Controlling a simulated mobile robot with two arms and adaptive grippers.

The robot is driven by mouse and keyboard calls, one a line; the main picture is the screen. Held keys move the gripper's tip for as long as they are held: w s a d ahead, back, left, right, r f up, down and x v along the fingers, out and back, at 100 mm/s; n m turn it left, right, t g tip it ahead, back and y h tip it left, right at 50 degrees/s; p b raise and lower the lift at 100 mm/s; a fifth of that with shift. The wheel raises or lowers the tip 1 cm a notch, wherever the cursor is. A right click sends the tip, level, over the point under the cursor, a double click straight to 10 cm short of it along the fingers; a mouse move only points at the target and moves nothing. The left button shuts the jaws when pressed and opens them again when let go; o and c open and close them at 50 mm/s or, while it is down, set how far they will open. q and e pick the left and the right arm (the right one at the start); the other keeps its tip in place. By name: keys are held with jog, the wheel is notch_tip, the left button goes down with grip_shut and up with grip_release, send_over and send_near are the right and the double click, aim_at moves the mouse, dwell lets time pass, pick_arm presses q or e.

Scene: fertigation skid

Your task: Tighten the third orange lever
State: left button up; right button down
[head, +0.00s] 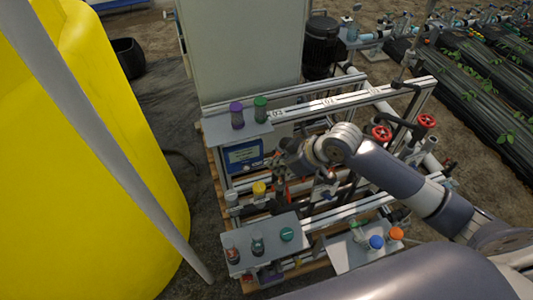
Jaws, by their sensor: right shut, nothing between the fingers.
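My right gripper (282,176) reaches in from the right over the pipework of the skid. It is dark and small in the head view, and its fingers are shut with nothing between them. They point down beside the valve row, behind a yellow cap (259,188). A small orange-red part (329,195) shows among the pipes just right of the gripper and may be one of the orange levers. I cannot tell which lever is the third. My wrist and forearm hide part of the row. My left gripper is not in view.
A grey shelf (270,262) holds several capped bottles at the front. Another shelf (345,258) carries a blue cap (376,242) and an orange cap (396,233). Red handwheels (381,133) stand at the right. A yellow tank (95,170) fills the left.

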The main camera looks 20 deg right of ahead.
jog(key=w+d+r, duration=0.2)
jog(key=w+d, duration=0.1)
jog(key=w, duration=0.1)
jog(key=p+x, duration=0.1)
jog(key=x, duration=0.8)
jog(key=shift+w+t, duration=0.3)
jog(key=shift+s+p, duration=0.1)
jog(key=shift+p, duration=0.2)
